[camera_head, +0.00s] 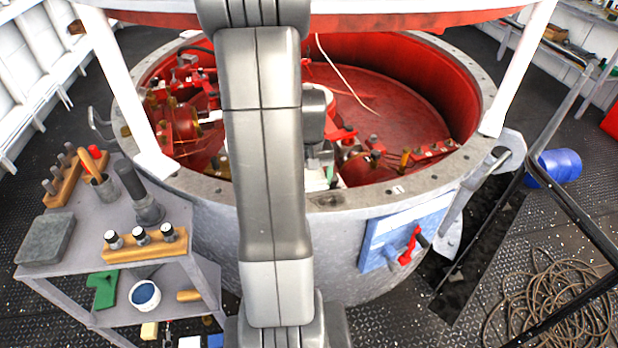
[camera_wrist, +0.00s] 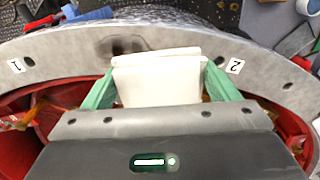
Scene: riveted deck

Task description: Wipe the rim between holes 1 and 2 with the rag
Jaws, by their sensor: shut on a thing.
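My gripper (camera_wrist: 157,88) has green fingers and is shut on a folded white rag (camera_wrist: 158,78). The grey rim (camera_wrist: 70,45) of the round tub crosses the wrist view, with a label 1 (camera_wrist: 16,66) at left and a label 2 (camera_wrist: 235,66) at right, each beside a dark hole. A dark smudge (camera_wrist: 122,46) lies on the rim between them, just beyond the rag's edge and left of its middle. The rag overlaps the rim; I cannot tell if it touches. In the head view my arm hides label 2, and label 1 (camera_head: 398,189) shows right of it.
The tub's red interior (camera_head: 400,100) holds machinery and valves. A grey cart (camera_head: 185,215) with tools stands at left. A blue panel with a red handle (camera_head: 408,245) is on the tub's front. Coiled rope (camera_head: 550,300) and a blue drum (camera_head: 558,167) lie at right.

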